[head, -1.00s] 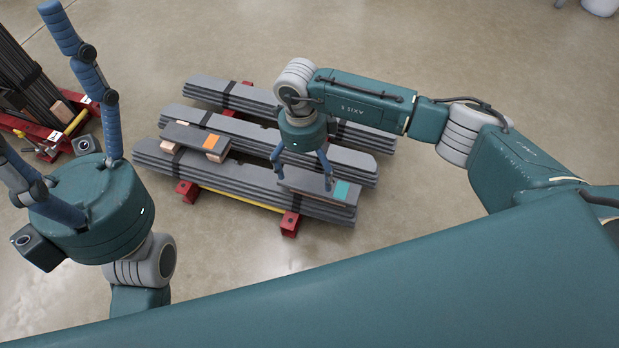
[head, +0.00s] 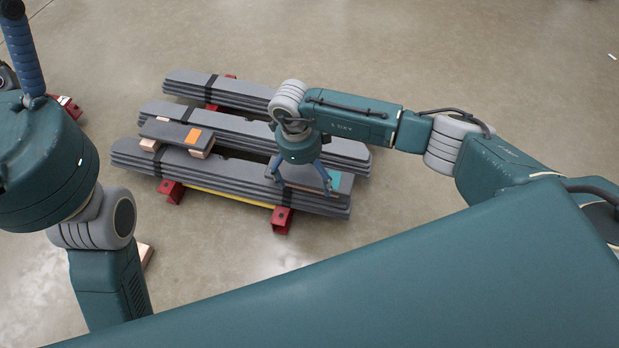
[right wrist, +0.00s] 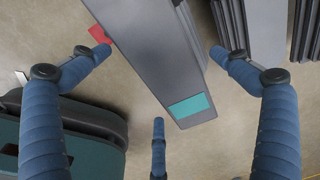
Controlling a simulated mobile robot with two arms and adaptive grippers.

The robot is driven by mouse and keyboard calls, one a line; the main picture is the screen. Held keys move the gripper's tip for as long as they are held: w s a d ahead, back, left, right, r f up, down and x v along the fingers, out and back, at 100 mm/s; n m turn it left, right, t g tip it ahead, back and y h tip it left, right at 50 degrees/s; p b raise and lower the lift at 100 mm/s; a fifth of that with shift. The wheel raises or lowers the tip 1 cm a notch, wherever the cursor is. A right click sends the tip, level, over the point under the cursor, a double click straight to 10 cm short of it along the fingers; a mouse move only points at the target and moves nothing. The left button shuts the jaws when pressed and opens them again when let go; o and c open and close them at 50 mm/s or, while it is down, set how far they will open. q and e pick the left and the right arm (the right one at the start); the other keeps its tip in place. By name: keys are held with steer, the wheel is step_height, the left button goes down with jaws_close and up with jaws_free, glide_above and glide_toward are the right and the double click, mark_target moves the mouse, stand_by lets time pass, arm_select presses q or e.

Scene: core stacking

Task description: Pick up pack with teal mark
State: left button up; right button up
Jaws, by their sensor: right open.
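The pack with the teal mark (right wrist: 158,48) is a flat grey slab near the right end of the front stack in the head view. Its teal mark (head: 332,180) shows there beside my right gripper (head: 302,184) and near the slab's end in the right wrist view (right wrist: 190,106). My right gripper is open above this pack, its fingers spread. In the right wrist view the fingers stand apart on both sides of the slab, and I see no grip on it. My left gripper (head: 24,50) is cut off at the left edge, with one blue finger showing.
Long grey stacks (head: 140,160) lie in rows on red supports (head: 282,220) on the floor. Open concrete floor surrounds the stacks.

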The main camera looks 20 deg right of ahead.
steer(key=c, duration=2)
steer(key=shift+r, duration=0.1)
